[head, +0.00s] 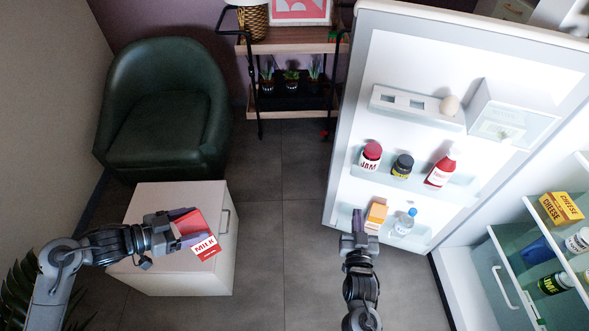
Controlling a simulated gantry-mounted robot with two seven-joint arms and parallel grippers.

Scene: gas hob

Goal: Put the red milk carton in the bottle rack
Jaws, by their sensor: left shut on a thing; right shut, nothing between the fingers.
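The red milk carton (205,247), with a white MILK label, is tilted between the fingers of my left gripper (190,230). The gripper is shut on it and hides part of it. It is over the white cabinet at the left in the head view. The bottle rack (425,234) is the lowest shelf on the inside of the open fridge door. It holds an orange carton (376,214) and a clear bottle with a blue cap (404,223). My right gripper (357,225) is shut and empty, in front of the rack's left part and hiding some of it.
The open fridge door (345,120) stands at the right; its middle shelf holds a jam jar (370,156), a dark jar (402,166) and a red bottle (441,168). The white cabinet (185,281) and a green armchair (165,110) are at the left. Clear floor lies between.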

